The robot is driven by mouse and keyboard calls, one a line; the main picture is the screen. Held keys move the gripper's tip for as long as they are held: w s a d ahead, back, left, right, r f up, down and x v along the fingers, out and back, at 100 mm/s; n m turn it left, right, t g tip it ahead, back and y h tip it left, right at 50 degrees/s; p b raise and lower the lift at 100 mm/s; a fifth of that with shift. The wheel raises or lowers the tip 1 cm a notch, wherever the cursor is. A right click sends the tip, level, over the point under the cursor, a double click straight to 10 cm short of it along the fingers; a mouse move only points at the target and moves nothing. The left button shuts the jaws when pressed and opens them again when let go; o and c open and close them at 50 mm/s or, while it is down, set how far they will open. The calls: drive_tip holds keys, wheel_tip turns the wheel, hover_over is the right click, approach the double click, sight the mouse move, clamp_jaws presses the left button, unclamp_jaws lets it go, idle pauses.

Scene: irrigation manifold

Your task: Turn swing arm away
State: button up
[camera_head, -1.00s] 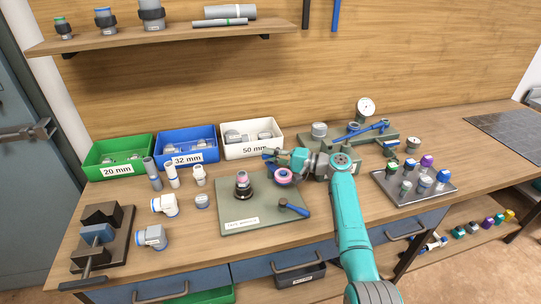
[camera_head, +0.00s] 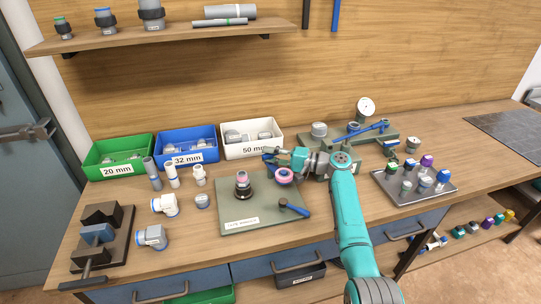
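My gripper (camera_head: 270,157) is above the back edge of the grey-green mat (camera_head: 233,196), at the left end of my teal arm. Its fingers are small and partly merge with blue parts, so their opening is unclear. A pink-and-white ring (camera_head: 284,175) with blue around it sits just below and right of the gripper; I cannot tell whether they touch. A dark stepped post with a pink top (camera_head: 242,185) stands on the mat. A blue handle with a dark knob (camera_head: 293,208) lies at the mat's front right. A long blue bar (camera_head: 361,132) crosses the gauge fixture behind. I cannot tell which blue part is the swing arm.
Green, blue and white bins (camera_head: 252,153) stand behind the mat. Loose fittings (camera_head: 163,204) and a dark vise-like block (camera_head: 101,234) lie at left. A tray with coloured fittings (camera_head: 415,187) is at right, near a dial gauge (camera_head: 366,107). The bench's far right is mostly clear.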

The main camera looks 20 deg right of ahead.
drive_tip(key=v, duration=1.2)
